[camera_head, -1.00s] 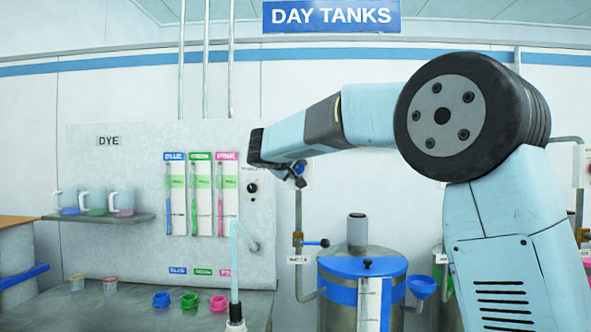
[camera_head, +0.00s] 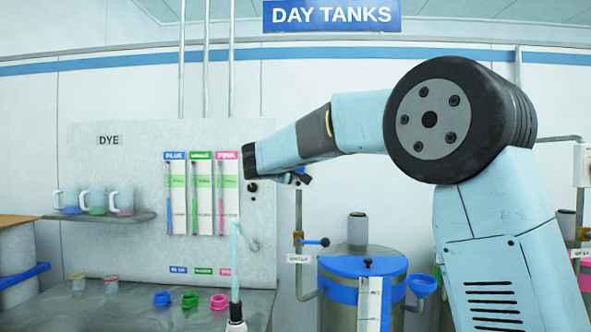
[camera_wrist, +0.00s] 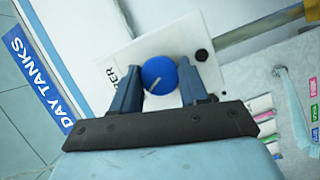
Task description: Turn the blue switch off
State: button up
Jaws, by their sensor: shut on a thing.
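The blue switch (camera_wrist: 158,73) is a round blue knob with a pale pointer mark, on a white plate (camera_wrist: 135,52) with partly hidden lettering and a black button (camera_wrist: 201,55). In the wrist view the two fingers of my gripper (camera_wrist: 161,75) stand on either side of the knob, shut on it. The pointer mark slants toward the lower left of that view. In the head view my gripper (camera_head: 298,178) is small beside the end of my arm, and the switch is largely hidden there.
Below stand a blue-lidded tank (camera_head: 362,265), a valve pipe (camera_head: 298,220) and a blue funnel (camera_head: 421,284). Jugs (camera_head: 92,201) stand on a shelf at far left.

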jog(key=shift+a+f, duration=0.2)
jog(key=o, duration=0.8)
jog(key=shift+o, duration=1.3)
jog(key=shift+d+r, duration=0.1)
jog(key=shift+s, duration=0.1)
jog(key=v, duration=1.3)
jog(key=shift+s, duration=0.3)
jog(key=shift+r, duration=0.1)
